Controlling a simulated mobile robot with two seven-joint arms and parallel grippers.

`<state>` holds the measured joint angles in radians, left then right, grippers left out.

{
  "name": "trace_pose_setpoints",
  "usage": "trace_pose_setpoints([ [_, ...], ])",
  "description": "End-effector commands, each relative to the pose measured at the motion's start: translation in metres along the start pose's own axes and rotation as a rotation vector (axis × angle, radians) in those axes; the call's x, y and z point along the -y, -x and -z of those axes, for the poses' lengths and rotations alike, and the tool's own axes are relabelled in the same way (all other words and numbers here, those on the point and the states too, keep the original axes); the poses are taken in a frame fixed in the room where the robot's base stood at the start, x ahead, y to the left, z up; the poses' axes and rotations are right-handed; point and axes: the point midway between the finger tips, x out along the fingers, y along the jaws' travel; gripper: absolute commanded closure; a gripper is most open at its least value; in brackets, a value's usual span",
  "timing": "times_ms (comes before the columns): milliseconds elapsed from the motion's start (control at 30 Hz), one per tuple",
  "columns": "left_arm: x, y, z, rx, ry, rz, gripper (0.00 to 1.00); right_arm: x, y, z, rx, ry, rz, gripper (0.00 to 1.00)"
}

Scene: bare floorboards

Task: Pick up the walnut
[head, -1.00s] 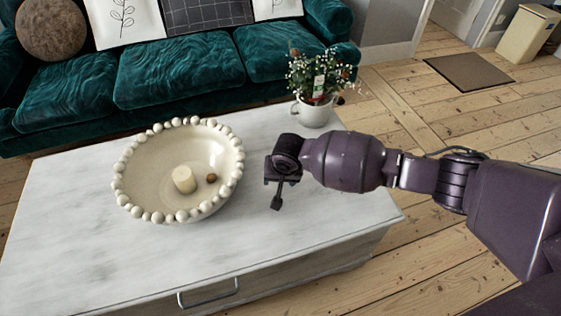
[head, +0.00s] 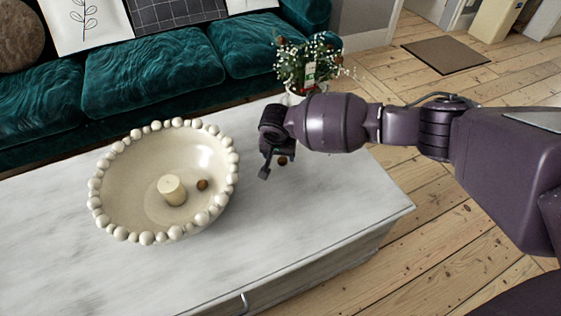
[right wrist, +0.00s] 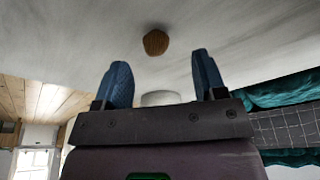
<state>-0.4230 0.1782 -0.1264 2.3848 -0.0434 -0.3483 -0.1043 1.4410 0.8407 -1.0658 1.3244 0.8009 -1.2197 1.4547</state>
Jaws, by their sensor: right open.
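My right gripper (head: 267,164) is open and empty, pointing down over the table beside the bowl. Its two blue fingers (right wrist: 160,68) stand apart in the right wrist view. My left gripper is not in view.
A flowering plant (head: 308,66) in a white pot stands behind my wrist. A green sofa (head: 155,70) lines the back. The front tabletop is clear.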

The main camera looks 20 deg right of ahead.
Motion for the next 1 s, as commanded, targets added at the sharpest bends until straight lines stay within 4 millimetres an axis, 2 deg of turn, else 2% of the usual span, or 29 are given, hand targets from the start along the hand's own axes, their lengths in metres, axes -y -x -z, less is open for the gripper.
trace_pose_setpoints([
  [500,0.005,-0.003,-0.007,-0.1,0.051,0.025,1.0,-0.006,-0.053,0.001,0.003,0.001,-0.001,0.36],
  [833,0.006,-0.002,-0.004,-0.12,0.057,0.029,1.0,-0.005,-0.053,0.005,-0.004,-0.001,0.003,0.36],
  [867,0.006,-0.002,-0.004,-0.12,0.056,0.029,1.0,-0.005,-0.053,0.005,-0.004,-0.001,0.003,0.37],
  [1000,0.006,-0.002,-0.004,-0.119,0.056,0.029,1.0,-0.005,-0.053,0.005,-0.004,0.0,0.003,0.59],
])
